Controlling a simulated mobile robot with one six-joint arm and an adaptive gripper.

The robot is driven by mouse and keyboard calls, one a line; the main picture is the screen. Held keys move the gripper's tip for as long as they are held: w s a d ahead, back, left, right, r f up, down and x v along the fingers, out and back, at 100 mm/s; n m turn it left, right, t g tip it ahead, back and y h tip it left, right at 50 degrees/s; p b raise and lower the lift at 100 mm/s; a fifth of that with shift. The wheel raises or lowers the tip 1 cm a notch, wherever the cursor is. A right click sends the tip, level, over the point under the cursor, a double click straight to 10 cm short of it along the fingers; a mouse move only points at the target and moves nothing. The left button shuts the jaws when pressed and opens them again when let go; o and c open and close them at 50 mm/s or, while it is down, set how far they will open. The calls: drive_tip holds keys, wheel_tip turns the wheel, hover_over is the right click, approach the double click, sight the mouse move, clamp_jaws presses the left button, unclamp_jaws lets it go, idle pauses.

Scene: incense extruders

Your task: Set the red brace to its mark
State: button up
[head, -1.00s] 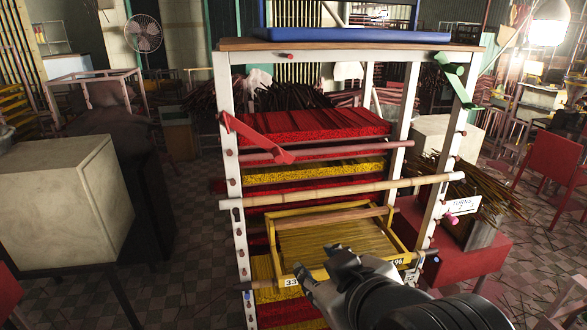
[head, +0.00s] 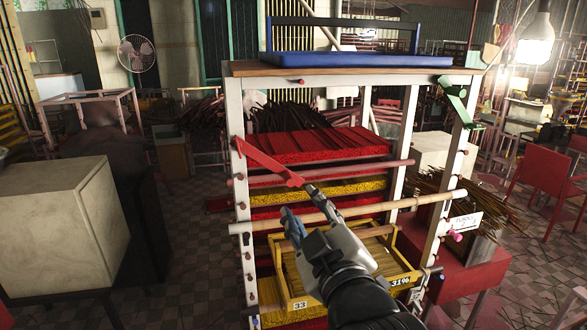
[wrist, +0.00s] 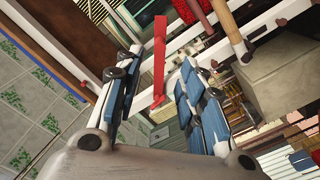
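The red brace (head: 266,162) is a flat bar at the rack's upper left. It slants from the white left front post (head: 238,190) down to the right, its lower end free in front of the red-topped bundles. My gripper (head: 300,201) is just below that lower end, fingers pointing up. In the wrist view the red brace (wrist: 159,62) shows between the two spread fingers, with gaps on both sides. My gripper is open and holds nothing. I cannot tell how far the bar reaches between the fingers. I cannot make out a mark for the brace.
A bamboo pole (head: 380,207) crosses the rack's front behind my gripper. A yellow tray (head: 408,270) sits below it. A green bracket (head: 456,97) is on the right post. A blue tray (head: 350,60) lies on top. A pale cabinet (head: 60,225) stands left, across open floor.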

sight(293, 186)
drive_tip(key=x, duration=1.1)
drive_tip(key=shift+w+a+f, duration=0.1)
drive_tip(key=shift+w, duration=0.15)
drive_tip(key=shift+c, duration=0.5)
clamp_jaws()
